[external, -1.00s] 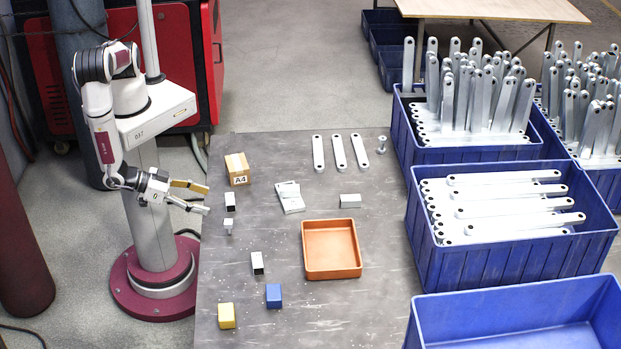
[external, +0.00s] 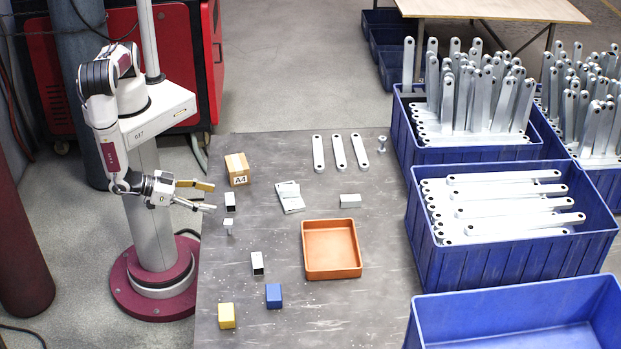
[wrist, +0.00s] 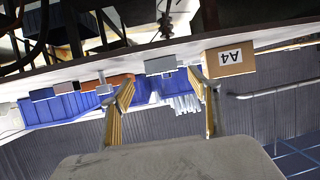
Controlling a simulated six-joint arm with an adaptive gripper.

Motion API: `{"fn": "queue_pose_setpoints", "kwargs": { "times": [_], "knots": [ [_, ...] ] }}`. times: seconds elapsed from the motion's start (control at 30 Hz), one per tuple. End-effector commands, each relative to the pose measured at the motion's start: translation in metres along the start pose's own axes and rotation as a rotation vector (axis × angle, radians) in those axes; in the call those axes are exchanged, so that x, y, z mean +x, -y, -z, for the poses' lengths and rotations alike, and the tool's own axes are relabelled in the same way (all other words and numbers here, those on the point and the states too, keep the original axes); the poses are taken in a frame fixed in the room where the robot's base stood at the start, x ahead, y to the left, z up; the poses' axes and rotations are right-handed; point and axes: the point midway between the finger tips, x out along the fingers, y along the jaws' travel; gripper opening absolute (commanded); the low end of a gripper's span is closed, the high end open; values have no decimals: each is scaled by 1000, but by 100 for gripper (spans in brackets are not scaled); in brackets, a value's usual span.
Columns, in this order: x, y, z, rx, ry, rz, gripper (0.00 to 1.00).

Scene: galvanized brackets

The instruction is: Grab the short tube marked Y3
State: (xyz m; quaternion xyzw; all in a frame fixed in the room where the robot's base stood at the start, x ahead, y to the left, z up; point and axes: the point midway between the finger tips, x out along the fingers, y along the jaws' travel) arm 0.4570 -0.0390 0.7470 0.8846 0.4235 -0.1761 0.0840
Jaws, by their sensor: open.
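Several short square metal tubes lie on the grey table. One tube (external: 230,201) is near the left edge, one (external: 257,263) is lower down, and one (external: 350,201) lies right of centre. I cannot read a Y3 mark on any of them. My gripper (external: 206,197) is open and empty at the table's left edge, above table height and just left of the nearest tube. In the wrist view my open fingers (wrist: 165,92) have a grey block-like piece (wrist: 160,65) beyond and between them.
A cardboard box marked A4 (external: 237,170) stands close behind my gripper. A small bolt (external: 228,226), a blue block (external: 273,296), a yellow block (external: 227,316) and an orange tray (external: 331,275) are on the table. Blue crates (external: 510,265) line the right.

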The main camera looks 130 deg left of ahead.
Motion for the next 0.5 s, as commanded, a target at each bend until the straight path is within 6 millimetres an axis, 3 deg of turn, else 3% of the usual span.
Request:
{"fn": "queue_pose_setpoints", "kwargs": {
  "times": [0.5],
  "knots": [
    [7,0,0,-1,0,0,61]
  ]
}}
